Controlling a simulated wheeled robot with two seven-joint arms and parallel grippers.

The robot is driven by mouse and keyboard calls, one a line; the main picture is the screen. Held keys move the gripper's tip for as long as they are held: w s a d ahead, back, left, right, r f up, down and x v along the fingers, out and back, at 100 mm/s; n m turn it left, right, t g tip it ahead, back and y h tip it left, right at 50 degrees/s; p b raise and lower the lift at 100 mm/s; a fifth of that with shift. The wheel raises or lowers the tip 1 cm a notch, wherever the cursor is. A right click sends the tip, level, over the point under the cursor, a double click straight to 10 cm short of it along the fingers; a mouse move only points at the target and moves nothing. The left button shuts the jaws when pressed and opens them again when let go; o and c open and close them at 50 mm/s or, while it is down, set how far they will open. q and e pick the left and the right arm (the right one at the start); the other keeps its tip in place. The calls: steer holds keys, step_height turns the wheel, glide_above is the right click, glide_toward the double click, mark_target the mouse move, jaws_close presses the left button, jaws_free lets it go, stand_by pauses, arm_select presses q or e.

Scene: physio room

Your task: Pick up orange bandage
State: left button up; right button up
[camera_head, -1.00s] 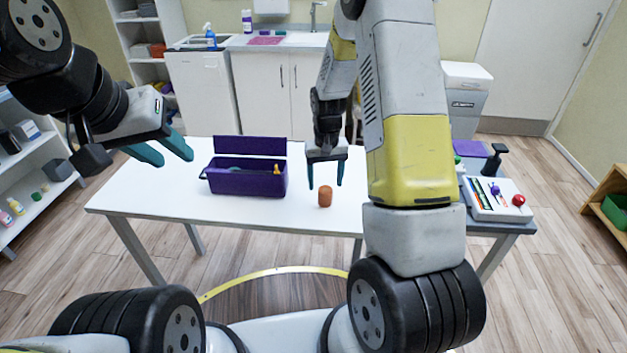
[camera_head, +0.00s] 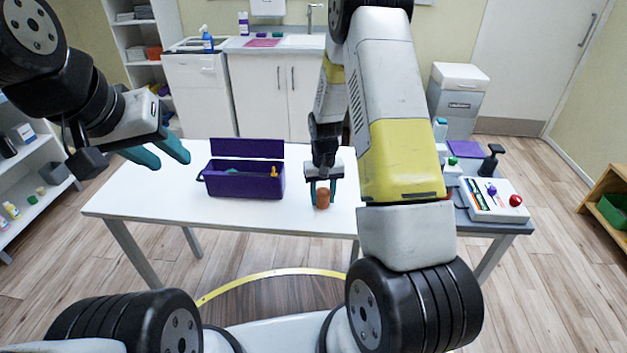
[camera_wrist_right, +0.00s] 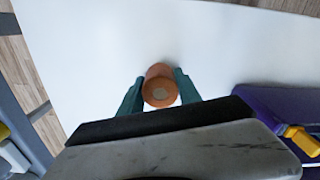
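The orange bandage (camera_head: 323,198) is a small upright roll on the white table, right of the purple box. It also shows end-on in the right wrist view (camera_wrist_right: 160,88). My right gripper (camera_head: 323,194) is lowered over it, with one teal finger on each side. In the right wrist view the fingers (camera_wrist_right: 160,90) are apart with the bandage between them; narrow gaps seem to remain, and firm contact is not clear. My left gripper (camera_head: 160,158) is open and empty, above the left part of the table.
An open purple box (camera_head: 240,187) with a yellow item in it stands on the white table (camera_head: 150,200), left of the bandage. At right, a grey side table holds a tray (camera_head: 490,208) and several bottles. The table's front left is clear.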

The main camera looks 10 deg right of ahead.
steer(key=shift+c, duration=1.1)
